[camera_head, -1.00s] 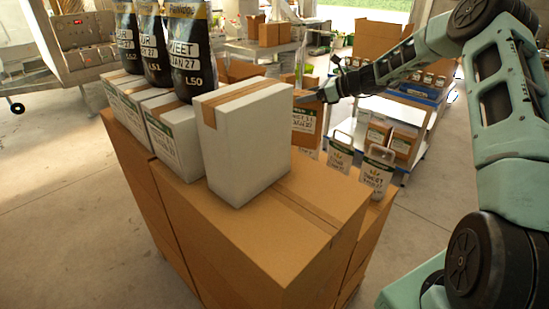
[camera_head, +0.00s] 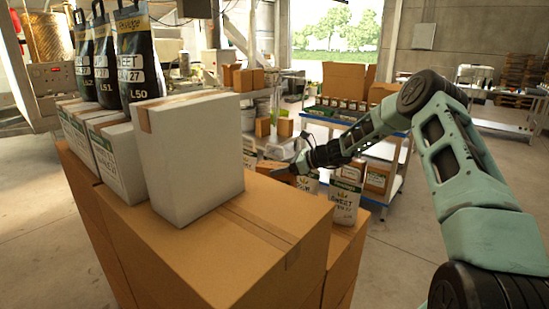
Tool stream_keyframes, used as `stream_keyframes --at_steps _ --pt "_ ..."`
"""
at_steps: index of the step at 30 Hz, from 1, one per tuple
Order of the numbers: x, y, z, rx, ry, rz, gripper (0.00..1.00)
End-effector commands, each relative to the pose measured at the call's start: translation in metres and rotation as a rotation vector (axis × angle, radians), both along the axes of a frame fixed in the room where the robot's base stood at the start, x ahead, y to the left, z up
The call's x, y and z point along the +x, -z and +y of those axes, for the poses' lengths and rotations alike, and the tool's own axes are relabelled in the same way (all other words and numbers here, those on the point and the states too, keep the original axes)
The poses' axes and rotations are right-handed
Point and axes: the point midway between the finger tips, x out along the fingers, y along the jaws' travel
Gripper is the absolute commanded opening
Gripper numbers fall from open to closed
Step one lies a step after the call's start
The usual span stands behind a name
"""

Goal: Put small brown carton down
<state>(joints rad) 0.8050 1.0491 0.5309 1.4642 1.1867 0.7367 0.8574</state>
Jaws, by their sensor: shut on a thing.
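My gripper (camera_head: 297,169) is beyond the right far corner of the big carton stack, at the end of my arm reaching in from the right. It is shut on the small brown carton (camera_head: 270,166), which shows as a brown patch just left of the fingers. Most of this carton is hidden behind the stack and the tall white box. I cannot tell whether it touches anything beneath it. White labelled bags (camera_head: 345,198) stand close to the right of the gripper.
Large brown cartons (camera_head: 235,255) fill the foreground. A blue-edged trolley (camera_head: 393,150) with cartons is behind the gripper. Open floor (camera_head: 400,240) lies to the right.

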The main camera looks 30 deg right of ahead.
Motion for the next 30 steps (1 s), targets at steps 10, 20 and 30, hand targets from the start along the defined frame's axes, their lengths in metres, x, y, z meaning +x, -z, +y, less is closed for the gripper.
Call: stream_keyframes --at_steps 10,20,30 --pt "0.001 0.028 0.0 0.004 0.0 -0.003 0.0" --pt "0.002 0.045 0.0 0.001 0.0 -0.007 0.0" --pt "0.0 0.051 0.0 -0.002 0.0 -0.002 0.76"
